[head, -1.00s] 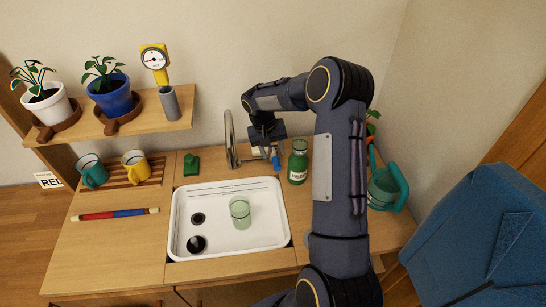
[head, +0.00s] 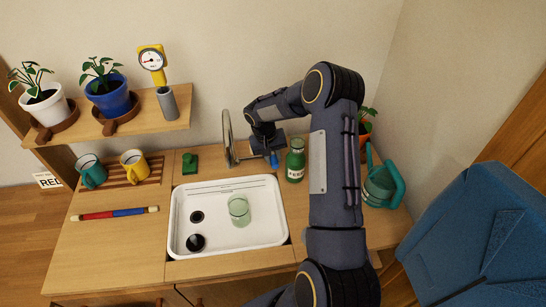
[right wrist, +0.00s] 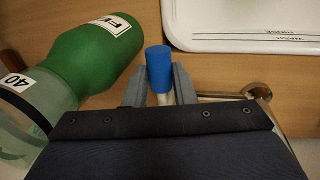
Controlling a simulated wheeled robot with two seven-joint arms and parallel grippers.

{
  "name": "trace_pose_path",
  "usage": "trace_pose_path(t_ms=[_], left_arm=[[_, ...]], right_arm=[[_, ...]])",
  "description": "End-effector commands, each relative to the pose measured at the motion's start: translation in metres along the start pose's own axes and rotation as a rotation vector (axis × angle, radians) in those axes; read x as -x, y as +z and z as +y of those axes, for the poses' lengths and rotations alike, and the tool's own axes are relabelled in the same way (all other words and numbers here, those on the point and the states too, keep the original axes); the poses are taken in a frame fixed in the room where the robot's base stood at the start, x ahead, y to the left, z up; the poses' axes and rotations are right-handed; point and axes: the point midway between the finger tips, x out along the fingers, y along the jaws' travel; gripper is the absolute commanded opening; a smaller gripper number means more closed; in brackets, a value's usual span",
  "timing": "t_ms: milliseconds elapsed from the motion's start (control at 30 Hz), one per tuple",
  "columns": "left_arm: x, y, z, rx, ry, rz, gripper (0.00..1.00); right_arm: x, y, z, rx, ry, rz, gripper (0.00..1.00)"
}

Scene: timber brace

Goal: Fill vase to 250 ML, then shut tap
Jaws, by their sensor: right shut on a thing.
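A pale green glass vase (head: 239,211) stands upright in the white sink (head: 182,222). Its fill level and any water stream are too small to make out. The metal tap (head: 226,130) arches up behind the sink. My right gripper (head: 272,157) is at the blue-ended tap handle (head: 274,161), right of the spout. In the right wrist view, its two fingers (right wrist: 159,90) are closed around the pale stem just below the handle's blue end (right wrist: 158,62). My left gripper is out of view.
A green bottle (head: 295,163) stands close to the right of my right gripper; it also shows in the wrist view (right wrist: 92,55). A green watering can (head: 382,185) is farther right. A shelf (head: 160,130) with plants and a gauge (head: 152,60) is at the left.

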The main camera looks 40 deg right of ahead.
Motion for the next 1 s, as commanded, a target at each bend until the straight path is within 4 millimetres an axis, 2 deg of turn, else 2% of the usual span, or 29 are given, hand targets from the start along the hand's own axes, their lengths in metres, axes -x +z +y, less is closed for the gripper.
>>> trace_pose_path(t_ms=[233,533,800,833,1000], left_arm=[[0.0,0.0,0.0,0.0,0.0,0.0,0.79],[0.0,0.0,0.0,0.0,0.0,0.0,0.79],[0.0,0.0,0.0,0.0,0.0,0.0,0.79],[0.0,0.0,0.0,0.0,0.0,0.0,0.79],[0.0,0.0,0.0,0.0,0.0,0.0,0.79]], right_arm=[[0.002,-0.001,0.0,0.001,0.001,-0.014,0.0],[0.012,-0.005,0.002,0.029,0.001,-0.155,0.0],[0.013,-0.005,0.002,0.033,-0.001,-0.161,0.0],[0.013,-0.005,0.002,0.033,-0.001,-0.161,0.24],[0.013,-0.005,0.002,0.032,-0.001,-0.161,0.44]])
